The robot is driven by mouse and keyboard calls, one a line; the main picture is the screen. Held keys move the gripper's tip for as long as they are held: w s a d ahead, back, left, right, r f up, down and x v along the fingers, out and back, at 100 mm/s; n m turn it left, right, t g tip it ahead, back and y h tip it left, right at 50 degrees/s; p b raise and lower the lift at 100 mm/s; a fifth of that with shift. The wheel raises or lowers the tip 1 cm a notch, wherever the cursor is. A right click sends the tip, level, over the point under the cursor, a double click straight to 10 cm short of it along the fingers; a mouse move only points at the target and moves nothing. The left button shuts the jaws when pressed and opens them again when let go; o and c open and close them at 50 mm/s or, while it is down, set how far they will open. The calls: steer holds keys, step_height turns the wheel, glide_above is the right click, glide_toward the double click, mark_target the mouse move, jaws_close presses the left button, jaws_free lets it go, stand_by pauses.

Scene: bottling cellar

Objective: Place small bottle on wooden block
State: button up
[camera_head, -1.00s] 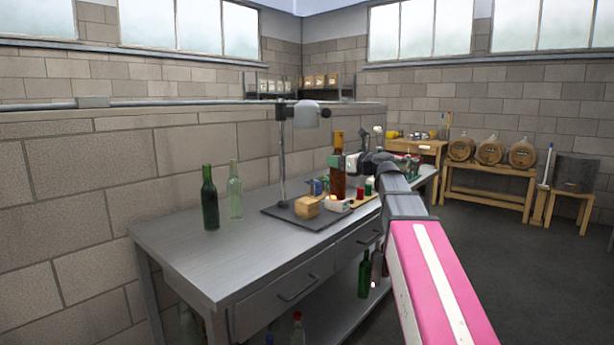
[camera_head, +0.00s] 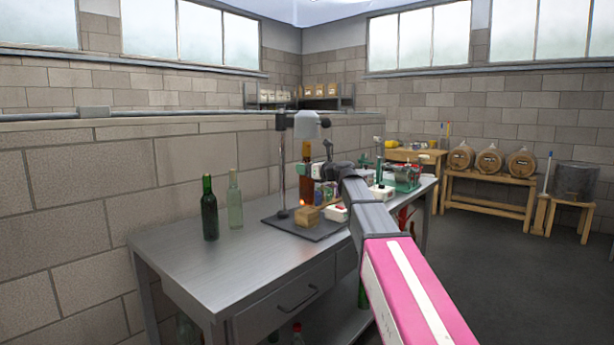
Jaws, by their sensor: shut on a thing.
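The small bottle is amber-brown with a tall neck (camera_head: 306,180) and stands upright in my gripper (camera_head: 312,170). The gripper is shut on it from the right, and the jaws are small and partly hidden in this view. The wooden block (camera_head: 307,217) sits on the dark base plate of a stand on the steel table. The bottle is directly above the block in the picture, with its lower end close to the block's top. I cannot tell whether they touch.
The stand's post (camera_head: 282,170) and grey head (camera_head: 307,124) are close behind and above the bottle. A white box (camera_head: 335,213) is right of the block. A green bottle (camera_head: 209,210) and a clear bottle (camera_head: 235,200) stand left. The table's front left is clear.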

step_height(320, 180, down, 2)
steer(key=shift+f, duration=0.2)
steer(key=o, duration=1.4)
steer(key=shift+f, duration=0.1)
steer(key=v, duration=1.2)
